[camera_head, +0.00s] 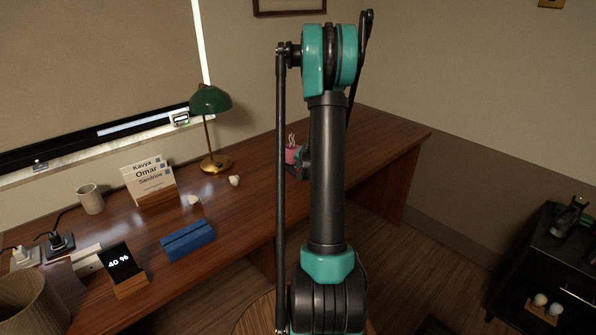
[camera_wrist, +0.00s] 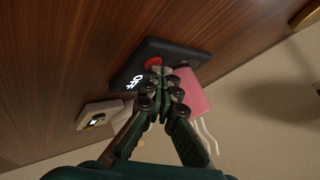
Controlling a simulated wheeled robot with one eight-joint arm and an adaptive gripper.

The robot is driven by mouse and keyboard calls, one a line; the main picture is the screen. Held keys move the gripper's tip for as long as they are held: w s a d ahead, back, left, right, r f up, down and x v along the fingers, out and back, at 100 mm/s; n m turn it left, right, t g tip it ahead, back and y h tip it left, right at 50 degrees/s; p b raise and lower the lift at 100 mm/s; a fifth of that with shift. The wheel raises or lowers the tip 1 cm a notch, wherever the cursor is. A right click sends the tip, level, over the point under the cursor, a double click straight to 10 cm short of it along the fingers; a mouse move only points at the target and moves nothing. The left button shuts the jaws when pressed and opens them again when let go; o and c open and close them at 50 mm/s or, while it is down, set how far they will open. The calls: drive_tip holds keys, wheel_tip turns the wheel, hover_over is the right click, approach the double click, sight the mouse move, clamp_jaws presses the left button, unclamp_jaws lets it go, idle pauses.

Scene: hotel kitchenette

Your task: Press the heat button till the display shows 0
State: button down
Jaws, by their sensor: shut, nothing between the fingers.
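A dark flat device (camera_wrist: 176,50) lies on the wooden desk in the wrist view. Its lit white display (camera_wrist: 134,82) is tilted in the picture and appears to read "OFF". A red round button (camera_wrist: 153,62) is on the device beside the display. My gripper (camera_wrist: 163,75) is shut and empty, with its fingertips over the device close to the button; I cannot tell whether they touch. A pink mug (camera_wrist: 188,92) with white steam shapes is behind the fingers, and it also shows in the head view (camera_head: 291,155). My arm hides the device and gripper in the head view.
A pale small object (camera_wrist: 93,117) lies beside the device. On the desk (camera_head: 255,190) are a green lamp (camera_head: 211,100), a name sign (camera_head: 149,182), a blue case (camera_head: 187,240), a cup (camera_head: 90,199) and a stand screen (camera_head: 120,262) reading "40 %". A dark cabinet (camera_head: 545,270) stands at right.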

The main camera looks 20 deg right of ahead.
drive_tip(key=shift+r, duration=0.75)
drive_tip(key=shift+r, duration=2.5)
drive_tip(key=shift+a, duration=0.1)
drive_tip(key=s+a+r+n+g, duration=0.2)
drive_tip(key=s+a+n, duration=0.2)
drive_tip(key=s+a, duration=1)
drive_tip(key=s+a+f+n+g, duration=0.1)
drive_tip(key=s+a+n, duration=0.1)
drive_tip(key=s, duration=0.5)
drive_tip(key=s+a+f+n+g, duration=0.1)
drive_tip(key=s+a+f+n, duration=0.1)
drive_tip(key=s, duration=0.6)
drive_tip(key=s+a+f+n+g, duration=0.1)
drive_tip(key=s+a+f, duration=0.1)
drive_tip(key=s, duration=0.6)
drive_tip(key=shift+s+a+n+y, duration=0.15)
drive_tip(key=shift+a+n+y, duration=0.15)
drive_tip(key=shift+a+n, duration=0.1)
